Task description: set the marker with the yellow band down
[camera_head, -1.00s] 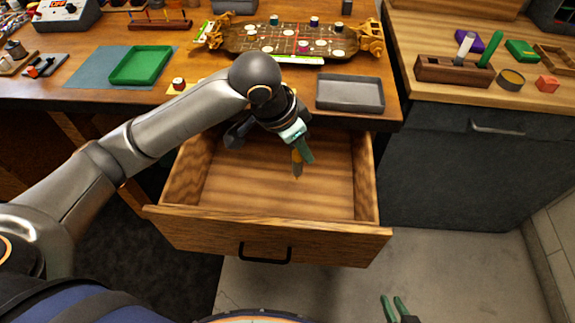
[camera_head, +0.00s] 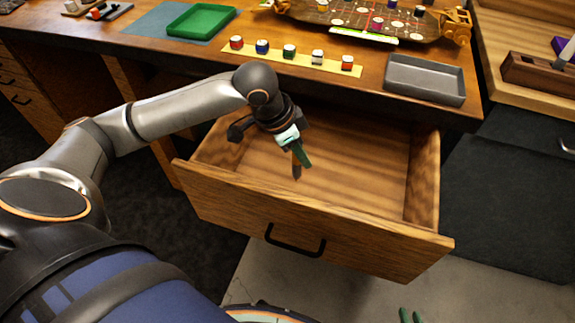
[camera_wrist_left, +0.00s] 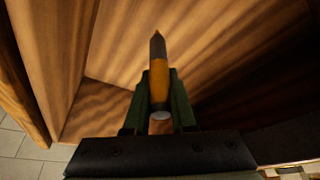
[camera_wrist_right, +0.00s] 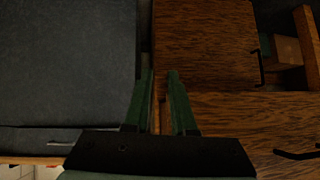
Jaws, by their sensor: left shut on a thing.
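My left gripper (camera_head: 301,156) is shut on the marker with the yellow band (camera_wrist_left: 158,85). In the head view the marker is a small dark shape below the fingertips, inside the pulled-out wooden drawer (camera_head: 365,165). It points down toward the drawer floor; I cannot tell whether it touches it. My right gripper (camera_wrist_right: 159,92) is empty, its fingers a little apart, and shows at the bottom edge of the head view (camera_head: 410,316).
The drawer floor is otherwise bare. On the table above are a grey tray (camera_head: 425,92), a yellow strip (camera_head: 266,55) with several banded blocks, a green tray (camera_head: 200,36) and a game board (camera_head: 350,17). The drawer's front wall (camera_head: 300,222) stands nearest me.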

